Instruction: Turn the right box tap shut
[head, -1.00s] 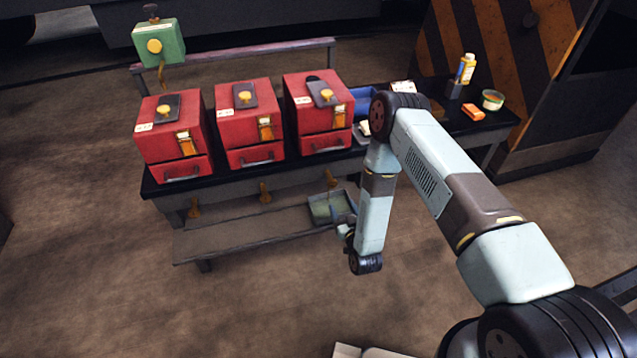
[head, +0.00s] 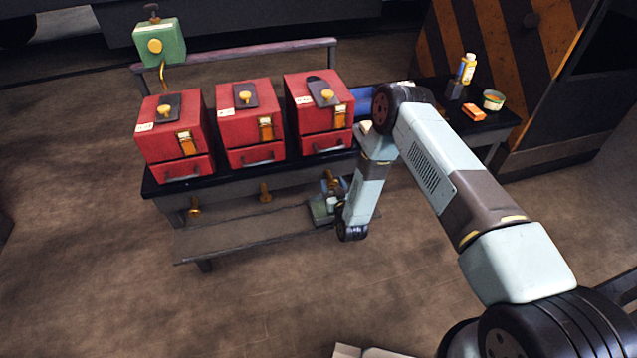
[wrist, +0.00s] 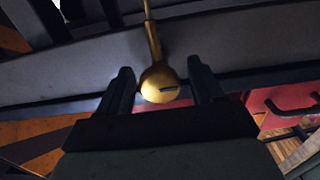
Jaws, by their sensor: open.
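The right box tap, a brass-coloured tap (head: 329,176), sits on the bench front below the right red box (head: 312,108). In the head view it is small and partly hidden by my gripper. In the wrist view the tap's round knob (wrist: 159,88), with a dark slot in its face, lies between the two dark fingers of my gripper (wrist: 163,80). The gripper is open, with a visible gap between the knob and each finger. Its stem runs up from the knob.
The middle tap (head: 265,192) and left tap (head: 194,207) stick out from the bench front, left of my arm. A low shelf (head: 235,235) runs below, with a greenish tray (head: 322,210) under my gripper. Floor in front is clear.

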